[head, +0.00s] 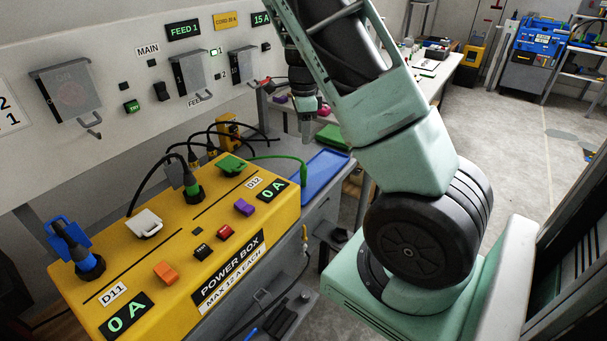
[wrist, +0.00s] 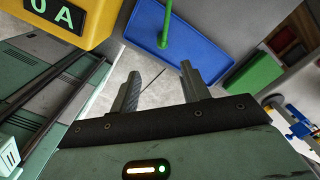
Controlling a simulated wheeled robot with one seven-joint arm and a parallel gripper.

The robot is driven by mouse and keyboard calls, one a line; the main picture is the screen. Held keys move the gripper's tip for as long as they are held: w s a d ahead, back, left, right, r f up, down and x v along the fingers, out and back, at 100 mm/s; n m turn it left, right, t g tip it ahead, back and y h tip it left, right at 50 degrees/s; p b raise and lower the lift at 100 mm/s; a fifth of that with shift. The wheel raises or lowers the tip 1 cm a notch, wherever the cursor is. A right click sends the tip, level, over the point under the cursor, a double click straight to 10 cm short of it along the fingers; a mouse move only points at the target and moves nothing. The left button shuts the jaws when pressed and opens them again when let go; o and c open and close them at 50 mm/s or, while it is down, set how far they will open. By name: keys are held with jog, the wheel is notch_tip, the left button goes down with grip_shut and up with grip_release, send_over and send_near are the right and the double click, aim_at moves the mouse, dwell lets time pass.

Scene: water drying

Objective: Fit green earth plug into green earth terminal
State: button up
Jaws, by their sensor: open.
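The green earth plug (head: 304,171) is on the end of a thin green cable. It is upright at the blue tray (head: 322,176), and I cannot tell whether it touches the tray. In the wrist view, a green rod-like part (wrist: 164,36) of the plug or its cable shows over the tray, beyond my fingertips. The green earth terminal (head: 233,165) is at the back right of the yellow power box's top, and its lid looks raised. My gripper (wrist: 160,78) is open, with nothing between its fingers. In the head view its end (head: 305,118) is beyond the box, above the bench.
The yellow power box (head: 196,229) carries black cables, blue and white covers and several coloured buttons. A wall panel (head: 115,60) with switches stands behind it. A green box (wrist: 252,80) lies beside the tray. Open floor (head: 510,130) is at the right.

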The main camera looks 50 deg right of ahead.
aim_at(304, 167)
notch_tip(304, 167, down, 10)
jog(key=shift+w+d+f+p, duration=0.1)
jog(key=shift+f+p, duration=0.2)
jog(key=shift+f, duration=1.05)
jog(key=shift+w+d+f+p, duration=0.1)
jog(key=shift+f+p, duration=0.2)
jog(key=shift+f, duration=1.05)
jog(key=shift+c, duration=0.4)
grip_shut()
